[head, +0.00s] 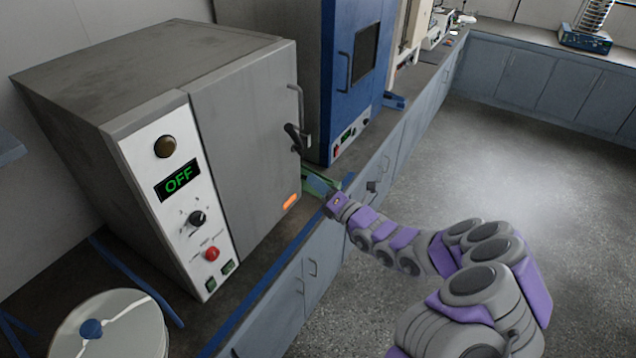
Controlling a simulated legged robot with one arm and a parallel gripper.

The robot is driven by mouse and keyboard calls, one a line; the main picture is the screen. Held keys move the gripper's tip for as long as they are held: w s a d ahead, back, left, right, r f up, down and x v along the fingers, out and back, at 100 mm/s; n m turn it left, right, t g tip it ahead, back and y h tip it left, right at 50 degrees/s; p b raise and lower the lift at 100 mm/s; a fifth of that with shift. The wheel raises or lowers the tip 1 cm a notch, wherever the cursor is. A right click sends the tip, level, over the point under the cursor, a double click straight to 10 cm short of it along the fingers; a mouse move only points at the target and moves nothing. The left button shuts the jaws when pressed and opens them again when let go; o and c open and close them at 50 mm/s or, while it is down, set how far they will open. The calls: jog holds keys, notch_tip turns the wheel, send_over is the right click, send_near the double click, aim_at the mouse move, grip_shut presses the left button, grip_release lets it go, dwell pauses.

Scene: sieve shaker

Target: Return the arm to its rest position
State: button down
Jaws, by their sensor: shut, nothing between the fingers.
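My arm, grey with purple panels, reaches from the bottom right towards the middle of the head view. My gripper (335,202) is at its far end, over the counter's front edge, just right of the grey oven's door. It is shut with nothing seen held in it, though its fingertips are small and hard to make out. A small greenish piece shows beside it, and I cannot tell what it is. The arm is stretched out, not folded.
The grey oven (236,140) has a shut door, a protruding handle and a display reading OFF. A blue cabinet (352,75) stands beyond it. A white round lid (125,330) is at bottom left. The sieve shaker (586,39) is far right. The speckled floor (500,160) is clear.

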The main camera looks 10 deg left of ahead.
jog(key=s+a+r+n+g+y, duration=0.2)
jog(key=s+r+n+g, duration=0.2)
jog(key=s+r+n, duration=0.15)
jog(key=s+a+r+n+g+y, duration=0.3)
jog(key=s+r+n+g, duration=0.15)
jog(key=r+n, duration=0.2)
jog(key=s+r+n+g+h, duration=0.2)
jog(key=s+n+g, duration=0.2)
jog(key=s+n, duration=0.3)
jog(key=s+r+n+g+h, duration=0.25)
jog(key=s+n, duration=0.25)
jog(key=s, duration=0.5)
jog(key=s+d+f+n+h, duration=0.4)
jog(key=s+d+n+h, duration=0.1)
jog(key=s+d, duration=0.2)
jog(key=s+d+f+n+h, duration=0.4)
jog(key=s+d+n+h, duration=0.1)
jog(key=s+d, duration=0.2)
jog(key=s+d+f+n+h, duration=0.1)
jog(key=s+d+h, duration=0.1)
jog(key=d, duration=0.6)
jog(key=s+d+f+n+t+h, duration=0.1)
jog(key=s+d+h, duration=0.2)
jog(key=d, duration=0.5)
jog(key=shift+d+f+n+h, duration=0.25)
jog(key=shift+d+n+h, duration=0.1)
jog(key=shift+h, duration=0.3)
